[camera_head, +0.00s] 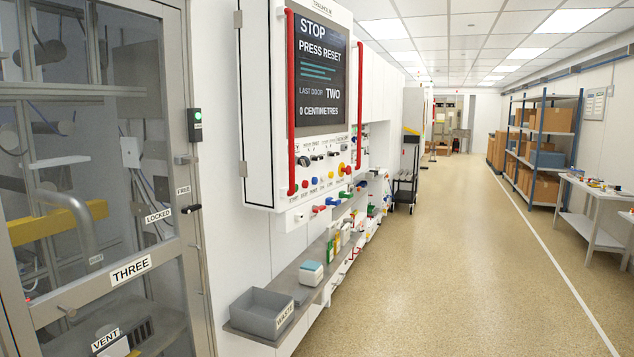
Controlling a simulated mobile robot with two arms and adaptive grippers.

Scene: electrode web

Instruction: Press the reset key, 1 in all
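A white control cabinet (262,100) hangs on the wall left of centre, seen at an angle. Its dark screen (320,75) reads "STOP", "PRESS RESET", "LAST DOOR TWO" and "0 CENTIMETRES". Below the screen is a row of black knobs, and under them a row of small coloured keys (321,179) with labels. These labels are too small to read, so I cannot tell which key is reset. A yellow and red knob (342,169) sits at the right end of the key row. Neither of my grippers is in view.
Red vertical rails (291,100) flank the screen. A grey shelf (300,268) below carries a grey waste bin (262,312). A glazed door marked "THREE" (131,270) stands at left. Shelving (545,150) and a white table (590,195) line the right. The floor between is clear.

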